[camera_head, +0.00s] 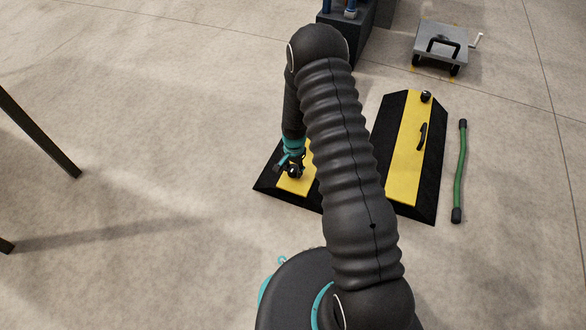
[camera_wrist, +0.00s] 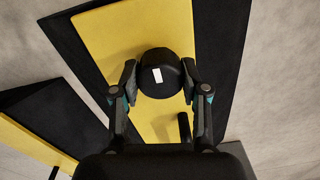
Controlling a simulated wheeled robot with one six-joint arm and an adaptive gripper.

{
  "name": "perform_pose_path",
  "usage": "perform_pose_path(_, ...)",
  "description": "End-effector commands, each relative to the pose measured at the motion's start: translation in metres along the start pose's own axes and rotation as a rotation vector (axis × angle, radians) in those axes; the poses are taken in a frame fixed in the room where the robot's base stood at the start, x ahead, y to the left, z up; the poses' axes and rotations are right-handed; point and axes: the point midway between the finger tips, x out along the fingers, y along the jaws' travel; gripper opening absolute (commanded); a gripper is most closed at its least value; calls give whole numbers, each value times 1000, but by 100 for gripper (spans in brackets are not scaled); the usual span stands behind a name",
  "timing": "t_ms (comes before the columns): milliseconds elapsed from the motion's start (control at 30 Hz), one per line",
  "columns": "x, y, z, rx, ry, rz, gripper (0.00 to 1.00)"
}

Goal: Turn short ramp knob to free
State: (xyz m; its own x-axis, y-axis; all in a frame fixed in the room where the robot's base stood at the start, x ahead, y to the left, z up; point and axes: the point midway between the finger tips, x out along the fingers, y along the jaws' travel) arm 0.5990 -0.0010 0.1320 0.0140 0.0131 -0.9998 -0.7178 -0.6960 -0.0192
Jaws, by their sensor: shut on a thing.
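The short ramp (camera_head: 296,186) lies on the floor left of my arm, black with a yellow stripe, partly hidden by the arm. In the wrist view the ramp's yellow stripe (camera_wrist: 120,35) runs under my gripper (camera_wrist: 158,72). Its round black knob (camera_wrist: 158,88) has a white mark on top, pointing nearly straight up and down in the picture. My gripper is shut on the knob, one finger on each side. In the head view my gripper (camera_head: 293,166) is low over the ramp, and the knob is hard to make out there.
A longer black and yellow ramp (camera_head: 405,165) lies to the right, with its own knob (camera_head: 426,96) and handle (camera_head: 422,137). A green bar (camera_head: 460,172) lies beside it. A grey wheeled cart (camera_head: 440,47) and a dark block (camera_head: 345,38) stand behind. The left floor is mostly clear.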

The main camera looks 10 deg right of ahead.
Motion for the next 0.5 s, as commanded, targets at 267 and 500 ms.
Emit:
perform_pose_path(267, 0, -1, -1, 0, 2, -2, 70)
perform_pose_path(500, -4, -1, -1, 0, 1, -2, 70)
